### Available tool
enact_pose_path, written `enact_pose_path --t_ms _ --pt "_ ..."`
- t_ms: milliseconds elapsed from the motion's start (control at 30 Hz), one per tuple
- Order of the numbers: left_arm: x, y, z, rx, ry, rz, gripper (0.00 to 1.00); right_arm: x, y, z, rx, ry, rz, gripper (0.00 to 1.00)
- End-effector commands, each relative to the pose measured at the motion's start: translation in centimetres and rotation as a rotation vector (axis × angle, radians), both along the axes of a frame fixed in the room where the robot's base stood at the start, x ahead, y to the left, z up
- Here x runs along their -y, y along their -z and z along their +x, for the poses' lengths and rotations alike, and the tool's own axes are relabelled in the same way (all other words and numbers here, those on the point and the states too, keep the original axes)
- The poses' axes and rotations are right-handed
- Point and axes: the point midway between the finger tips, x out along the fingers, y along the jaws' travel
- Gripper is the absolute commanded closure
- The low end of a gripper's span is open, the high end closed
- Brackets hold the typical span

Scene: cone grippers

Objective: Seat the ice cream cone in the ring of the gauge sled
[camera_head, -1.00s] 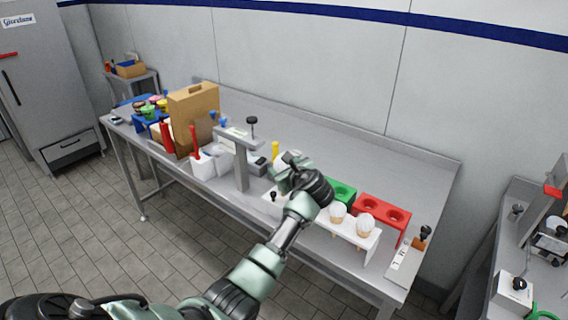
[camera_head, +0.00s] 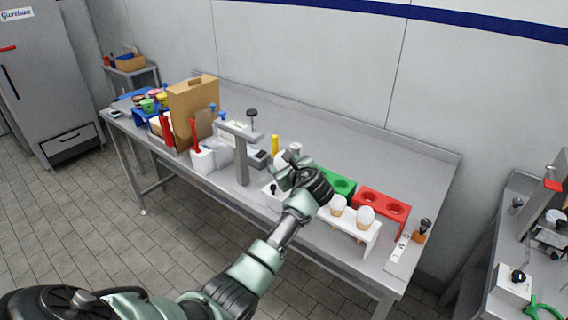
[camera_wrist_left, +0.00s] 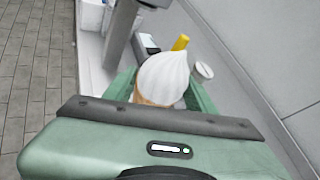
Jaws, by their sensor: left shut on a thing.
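An ice cream cone (camera_wrist_left: 163,78) with a white swirl shows in the left wrist view, held upright between the fingers of my left gripper (camera_wrist_left: 165,95). In the head view my left gripper (camera_head: 285,172) is over the table's front middle, and the cone is mostly hidden behind it. The gauge sled cannot be clearly made out; a white block (camera_head: 270,190) with a dark knob shows just left of and below the gripper, partly hidden by it. My right gripper is in neither view.
A grey post stand (camera_head: 240,155) rises left of the gripper. A white rack (camera_head: 350,230) with two cones stands to the right, before a green holder (camera_head: 343,186) and a red holder (camera_head: 382,206). A yellow bottle (camera_head: 275,146) is behind. The table's back right is clear.

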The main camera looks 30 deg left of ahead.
Motion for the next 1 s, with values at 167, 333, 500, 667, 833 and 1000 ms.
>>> enact_pose_path --t_ms 167,333,500,667,833,1000 --pt "0.0 0.5 0.0 -0.001 0.000 0.002 0.67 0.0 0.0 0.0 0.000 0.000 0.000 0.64" --pt "0.0 0.9 -0.1 0.000 0.000 0.001 0.67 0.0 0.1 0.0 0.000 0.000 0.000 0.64" --pt "0.0 1.3 -0.1 0.000 0.000 0.001 0.67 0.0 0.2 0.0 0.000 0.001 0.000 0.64" --pt "0.0 1.7 -0.1 0.000 0.000 0.001 0.67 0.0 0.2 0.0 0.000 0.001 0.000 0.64" --pt "0.1 2.1 -0.2 0.000 0.000 0.001 0.67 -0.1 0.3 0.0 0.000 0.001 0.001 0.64" --pt "0.1 2.3 -0.2 0.000 0.000 0.001 0.67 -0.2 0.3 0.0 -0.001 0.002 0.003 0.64"
